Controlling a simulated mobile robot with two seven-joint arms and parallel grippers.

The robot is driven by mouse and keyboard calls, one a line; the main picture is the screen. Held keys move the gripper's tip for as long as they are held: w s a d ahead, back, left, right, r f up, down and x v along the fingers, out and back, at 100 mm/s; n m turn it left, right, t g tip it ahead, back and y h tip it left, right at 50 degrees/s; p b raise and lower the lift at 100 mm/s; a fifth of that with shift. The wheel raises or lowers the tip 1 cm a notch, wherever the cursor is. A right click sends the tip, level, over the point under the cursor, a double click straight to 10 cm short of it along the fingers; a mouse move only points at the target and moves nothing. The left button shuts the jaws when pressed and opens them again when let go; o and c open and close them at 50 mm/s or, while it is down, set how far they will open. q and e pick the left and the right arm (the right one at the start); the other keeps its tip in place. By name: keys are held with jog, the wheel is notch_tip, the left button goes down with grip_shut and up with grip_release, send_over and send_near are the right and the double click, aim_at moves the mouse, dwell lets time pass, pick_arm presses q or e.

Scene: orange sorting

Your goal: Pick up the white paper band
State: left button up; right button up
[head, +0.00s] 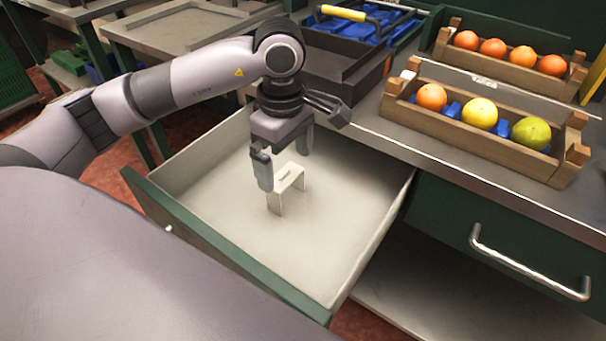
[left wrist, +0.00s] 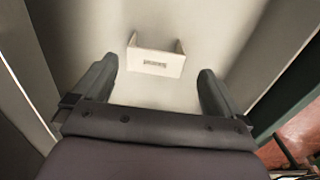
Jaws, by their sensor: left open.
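The white paper band (head: 290,179) stands on the floor of the open drawer (head: 340,240) in the head view. It is a small folded strip with a flat top and legs at its ends. In the left wrist view the band (left wrist: 155,62) shows a dark printed mark on its face. My left gripper (head: 284,163) is open inside the drawer, above and close beside the band. In the left wrist view the band lies ahead of the gap between the two fingers (left wrist: 158,84), with no finger visibly touching it. My right gripper is in neither view.
The drawer's green front (head: 225,252) and pale side walls surround the left gripper. On the counter at the right are a wooden crate (head: 470,133) with mixed fruit and another crate (head: 575,85) with oranges. A dark tray (head: 335,75) stands behind the drawer.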

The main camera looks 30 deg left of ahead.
aim_at(285, 176)
pick_arm(q)
jog(key=shift+w+f, duration=0.25)
jog(key=shift+f, duration=0.35)
jog(key=shift+a+f, duration=0.2)
jog(key=shift+f, duration=1.4)
jog(key=shift+a+f, duration=0.15)
jog(key=shift+f, duration=1.4)
jog(key=c, duration=0.8)
